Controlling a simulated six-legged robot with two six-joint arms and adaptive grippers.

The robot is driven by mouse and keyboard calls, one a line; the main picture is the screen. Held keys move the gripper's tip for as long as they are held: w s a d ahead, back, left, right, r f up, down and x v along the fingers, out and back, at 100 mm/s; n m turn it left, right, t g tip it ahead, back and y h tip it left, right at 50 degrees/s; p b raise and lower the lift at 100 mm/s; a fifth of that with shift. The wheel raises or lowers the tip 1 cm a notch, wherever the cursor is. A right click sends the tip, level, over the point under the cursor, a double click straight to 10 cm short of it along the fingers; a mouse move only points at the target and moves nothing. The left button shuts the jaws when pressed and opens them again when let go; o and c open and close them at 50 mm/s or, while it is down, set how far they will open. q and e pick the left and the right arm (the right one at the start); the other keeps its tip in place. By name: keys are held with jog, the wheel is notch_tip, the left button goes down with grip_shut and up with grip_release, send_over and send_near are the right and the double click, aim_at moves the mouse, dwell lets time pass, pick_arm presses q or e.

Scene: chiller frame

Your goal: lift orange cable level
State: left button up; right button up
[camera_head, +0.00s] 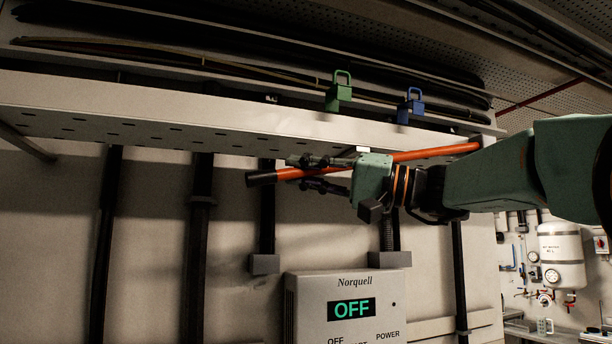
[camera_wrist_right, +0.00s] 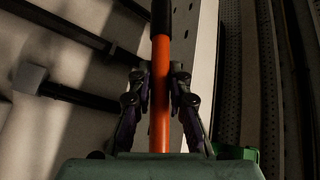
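The orange cable (camera_head: 434,153) is a straight orange rod with a black end, below the perforated shelf. In the head view it slopes, its black left end lower than its right end. My right gripper (camera_head: 306,172) reaches in from the right, its dark fingers above and below the cable near the black end. In the right wrist view the cable (camera_wrist_right: 160,110) runs between the fingers of my right gripper (camera_wrist_right: 159,85), which look closed against both sides. My gripper's body hides part of the cable. My left gripper is in neither view.
The perforated shelf (camera_head: 120,115) carries dark cables; a green padlock (camera_head: 338,94) and a blue padlock (camera_head: 409,108) are at its edge. Black vertical pipes (camera_head: 197,240) run down the wall. A white Norquell box (camera_head: 312,308) reading OFF is below my right gripper.

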jog(key=o, duration=0.4)
jog(key=shift+f, duration=0.1)
jog(key=v, duration=1.1)
jog(key=shift+d, duration=0.4)
jog(key=shift+f, duration=0.1)
